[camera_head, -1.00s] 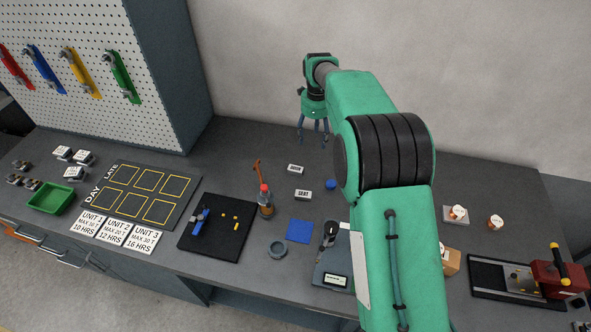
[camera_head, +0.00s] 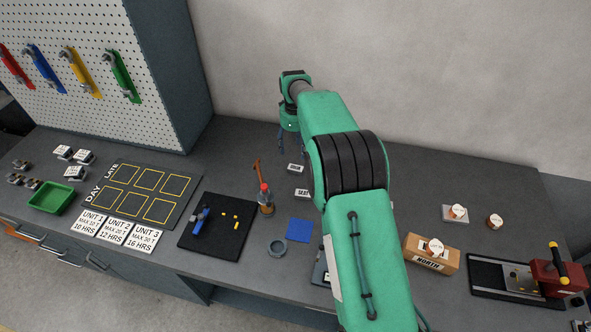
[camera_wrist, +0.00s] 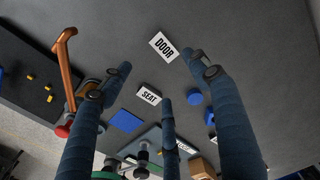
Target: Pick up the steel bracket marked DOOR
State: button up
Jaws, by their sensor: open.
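The DOOR bracket (camera_head: 295,168) lies on the grey bench with its white label up. In the wrist view the DOOR bracket (camera_wrist: 163,46) shows beyond and between the fingertips. My gripper (camera_head: 295,148) is above the bench, in line with the bracket in the head view. In the wrist view my gripper (camera_wrist: 162,73) has its three blue fingers spread open and empty, apart from the bracket. The bracket's steel body is too small to make out beneath its label.
The SEAT bracket (camera_wrist: 149,94) lies close by, nearer me. A blue square (camera_head: 299,230) lies in front. A NORTH box (camera_head: 432,255) is at right. Bare bench lies around the DOOR bracket.

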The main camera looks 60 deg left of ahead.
send_over(295, 169)
jog(key=f, duration=0.7)
jog(key=shift+s+d+f, duration=0.15)
jog(key=shift+s, duration=0.05)
jog(key=shift+w+f, duration=0.15)
jog(key=shift+f, duration=2.45)
jog(key=c, duration=1.2)
jog(key=shift+r, duration=0.1)
jog(key=shift+r, duration=1.75)
jog(key=shift+c, duration=0.3)
jog(key=s+d, duration=0.2)
jog(key=d, duration=0.2)
jog(key=s+d+r, duration=0.1)
jog(key=s+d, duration=0.1)
jog(key=d, duration=0.3)
jog(key=s+d, duration=0.2)
jog(key=d, duration=0.3)
jog(key=shift+s+d+r, duration=0.2)
